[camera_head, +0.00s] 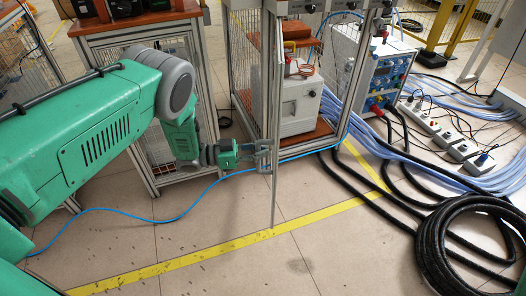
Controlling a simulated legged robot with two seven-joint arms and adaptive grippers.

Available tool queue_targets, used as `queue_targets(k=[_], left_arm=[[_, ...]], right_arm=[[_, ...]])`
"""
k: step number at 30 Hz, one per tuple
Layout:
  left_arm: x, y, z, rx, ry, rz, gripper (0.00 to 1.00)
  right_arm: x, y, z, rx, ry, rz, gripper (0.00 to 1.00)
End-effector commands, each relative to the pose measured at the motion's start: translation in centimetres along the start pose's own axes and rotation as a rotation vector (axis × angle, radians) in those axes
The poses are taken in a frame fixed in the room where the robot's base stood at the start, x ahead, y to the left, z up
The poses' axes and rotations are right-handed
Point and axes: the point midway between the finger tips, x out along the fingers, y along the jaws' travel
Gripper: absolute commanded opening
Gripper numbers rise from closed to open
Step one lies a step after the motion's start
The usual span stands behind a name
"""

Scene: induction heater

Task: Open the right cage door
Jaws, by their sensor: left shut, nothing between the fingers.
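The metal-framed cage (234,72) stands at the upper middle, with mesh on its left side. A thin upright grey frame bar (275,100), which looks like a cage door seen nearly edge-on, stands in front of it and reaches down over the floor. The cage front beside it is uncovered, and a white box unit (300,106) shows on a reddish-brown shelf inside. My left gripper (266,158) is shut and empty, at the lower part of this bar. I cannot tell whether its fingers touch the bar. My right gripper is not in view.
A wooden-topped mesh cabinet (133,23) stands behind my left arm. A white instrument cabinet (384,75), hoses, power strips (440,134) and a black cable coil (425,248) fill the right. A blue cable (165,219) crosses the floor.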

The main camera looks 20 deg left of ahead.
Motion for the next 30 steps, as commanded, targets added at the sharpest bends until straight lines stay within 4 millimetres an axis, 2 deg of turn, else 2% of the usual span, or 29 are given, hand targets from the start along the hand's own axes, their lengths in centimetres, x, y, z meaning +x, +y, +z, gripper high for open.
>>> queue_targets(k=[3,6,15,19,23,30], left_arm=[[0.1,0.3,0.2,-0.006,-0.004,0.005,0.02],[0.0,0.2,0.2,-0.005,-0.003,0.004,0.34],[-0.1,0.1,0.1,-0.003,-0.001,0.002,0.34],[-1.0,0.0,0.2,-0.002,-0.003,0.000,0.34],[-3.2,0.0,0.2,-0.004,-0.003,-0.001,0.34],[-8.4,0.0,0.3,-0.004,-0.004,0.000,0.34]], right_arm=[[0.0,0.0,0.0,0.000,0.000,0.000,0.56],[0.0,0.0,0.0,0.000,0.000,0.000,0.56],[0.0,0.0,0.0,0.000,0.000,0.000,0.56],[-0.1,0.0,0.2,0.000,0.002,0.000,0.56],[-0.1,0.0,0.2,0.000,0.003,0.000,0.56],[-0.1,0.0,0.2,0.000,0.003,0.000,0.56]])
